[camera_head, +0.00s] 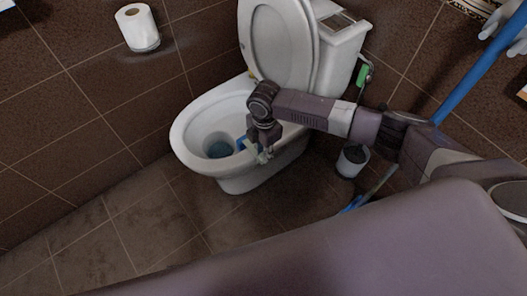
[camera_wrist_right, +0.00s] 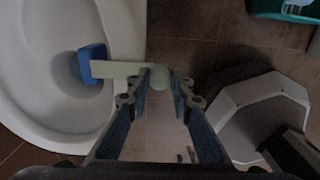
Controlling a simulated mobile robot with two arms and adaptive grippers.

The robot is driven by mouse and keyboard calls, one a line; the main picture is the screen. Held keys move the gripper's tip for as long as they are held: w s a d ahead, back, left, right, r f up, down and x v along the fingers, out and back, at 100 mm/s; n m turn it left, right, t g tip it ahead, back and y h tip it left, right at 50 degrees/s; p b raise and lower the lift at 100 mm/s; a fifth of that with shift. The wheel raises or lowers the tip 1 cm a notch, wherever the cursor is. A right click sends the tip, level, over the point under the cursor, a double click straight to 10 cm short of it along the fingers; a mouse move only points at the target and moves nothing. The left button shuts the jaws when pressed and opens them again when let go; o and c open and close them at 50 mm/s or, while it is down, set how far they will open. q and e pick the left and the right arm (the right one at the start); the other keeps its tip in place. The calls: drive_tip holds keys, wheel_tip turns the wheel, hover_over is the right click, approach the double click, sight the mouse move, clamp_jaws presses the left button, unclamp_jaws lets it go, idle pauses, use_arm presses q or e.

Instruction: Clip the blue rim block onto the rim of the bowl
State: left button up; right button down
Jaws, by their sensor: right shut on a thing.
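The blue rim block (camera_wrist_right: 91,64) is on the inner side of the white toilet bowl (camera_wrist_right: 38,112) in the right wrist view. A pale green hanger strip (camera_wrist_right: 115,70) runs from it across the rim to my right gripper (camera_wrist_right: 158,82), which is shut on the strip's outer end. In the head view my right gripper (camera_head: 263,154) is at the front right rim of the bowl (camera_head: 190,118), with the blue block (camera_head: 241,143) just left of it over the inside. Whether the strip touches the rim cannot be told. My left gripper is not in view.
The raised lid (camera_head: 277,45) and cistern (camera_head: 340,45) stand behind the bowl. A small bin (camera_head: 352,161) is on the floor to the right. A blue pole (camera_head: 482,68) leans at the right. A paper roll (camera_head: 138,27) is on the left wall. The floor at left is clear.

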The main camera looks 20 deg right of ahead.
drive_tip(key=c, duration=1.6)
unclamp_jaws()
drive_tip(key=shift+r, duration=0.1)
wheel_tip(320, 180, up, 12)
drive_tip(key=shift+s+f, duration=0.1)
drive_tip(key=shift+f, duration=0.05)
